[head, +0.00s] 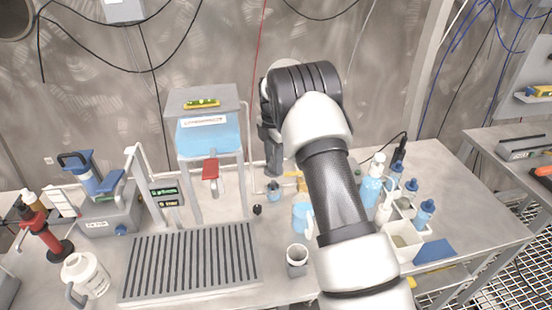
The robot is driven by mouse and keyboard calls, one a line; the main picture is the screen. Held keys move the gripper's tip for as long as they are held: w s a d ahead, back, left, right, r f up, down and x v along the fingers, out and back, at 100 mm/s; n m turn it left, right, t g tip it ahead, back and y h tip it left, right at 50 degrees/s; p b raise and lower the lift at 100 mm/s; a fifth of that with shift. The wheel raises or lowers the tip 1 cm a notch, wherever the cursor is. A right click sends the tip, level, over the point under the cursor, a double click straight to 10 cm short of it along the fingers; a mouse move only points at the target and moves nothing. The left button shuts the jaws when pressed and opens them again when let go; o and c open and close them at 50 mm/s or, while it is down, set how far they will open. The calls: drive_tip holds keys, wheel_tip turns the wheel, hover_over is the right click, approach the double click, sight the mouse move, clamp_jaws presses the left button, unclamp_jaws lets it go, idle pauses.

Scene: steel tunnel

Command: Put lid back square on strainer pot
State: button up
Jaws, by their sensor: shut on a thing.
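My gripper (273,172) points down over the back middle of the bench, seen from behind my arm. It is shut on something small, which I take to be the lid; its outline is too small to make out. A small bluish pot (274,194) stands directly below the fingertips and looks like the strainer pot. I cannot tell whether the lid touches the pot's rim or sits square on it.
A blue tank (208,136) on a stand with a red tap (210,170) rises close left. Bottles (371,182) crowd the right. A slatted drain tray (190,265) lies front left.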

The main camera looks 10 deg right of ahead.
sight(274, 181)
drive_tip(key=shift+w+f+n, duration=0.4)
drive_tip(key=shift+w+n, duration=0.05)
drive_tip(key=shift+n, duration=0.25)
drive_tip(key=shift+f+b, duration=0.75)
drive_tip(key=shift+f, duration=0.95)
drive_tip(key=shift+f+b, duration=0.8)
drive_tip(key=shift+f, duration=0.2)
drive_tip(key=shift+f, duration=0.1)
drive_tip(key=shift+f+b, duration=0.4)
drive_tip(key=shift+f, duration=0.05)
